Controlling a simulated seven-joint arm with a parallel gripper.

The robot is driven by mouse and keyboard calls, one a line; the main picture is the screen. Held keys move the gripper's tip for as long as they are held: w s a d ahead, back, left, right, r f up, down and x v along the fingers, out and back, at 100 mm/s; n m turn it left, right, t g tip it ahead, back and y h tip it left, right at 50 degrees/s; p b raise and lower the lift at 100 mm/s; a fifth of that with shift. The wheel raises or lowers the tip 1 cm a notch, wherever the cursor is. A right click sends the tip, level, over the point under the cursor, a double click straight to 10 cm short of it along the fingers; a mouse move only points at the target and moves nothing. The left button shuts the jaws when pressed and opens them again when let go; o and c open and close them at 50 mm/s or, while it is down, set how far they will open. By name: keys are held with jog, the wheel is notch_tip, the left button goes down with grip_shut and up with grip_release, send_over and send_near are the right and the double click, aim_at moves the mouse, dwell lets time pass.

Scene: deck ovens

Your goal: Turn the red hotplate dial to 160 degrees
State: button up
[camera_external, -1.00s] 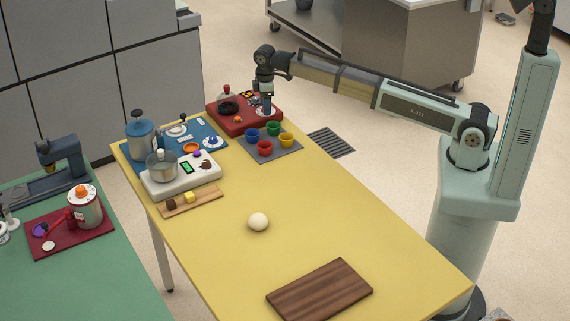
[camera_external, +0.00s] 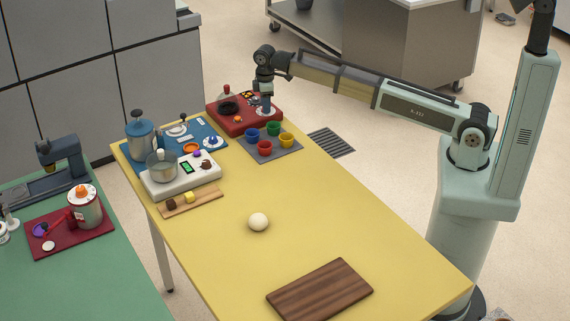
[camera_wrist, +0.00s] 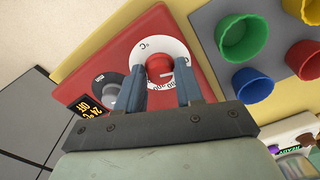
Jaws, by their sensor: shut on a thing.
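The red hotplate (camera_external: 238,126) sits at the far end of the yellow table, and its red body also fills the middle of the wrist view (camera_wrist: 200,78). The red dial (camera_wrist: 159,66) stands on a white, marked ring (camera_wrist: 150,45). My gripper (camera_wrist: 160,76) points down over this corner of the hotplate, and it also shows in the external view (camera_external: 267,106). Its two blue fingers are shut on the dial, one on each side. The dial's exact angle is hard to read. A small display (camera_wrist: 88,107) appears to read 24 °C and OFF.
A grey mat (camera_external: 272,152) with several coloured cups lies beside the hotplate. A blue mat with a pot and a white scale (camera_external: 180,178) are further left.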

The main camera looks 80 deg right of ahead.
jog(key=shift+m, duration=0.3)
jog(key=m, duration=0.6)
jog(key=shift+m, duration=0.3)
dwell(0.4)
jog(key=o, duration=1)
jog(key=shift+r, duration=0.1)
notch_tip(320, 180, up, 14)
jog(key=shift+f, duration=0.15)
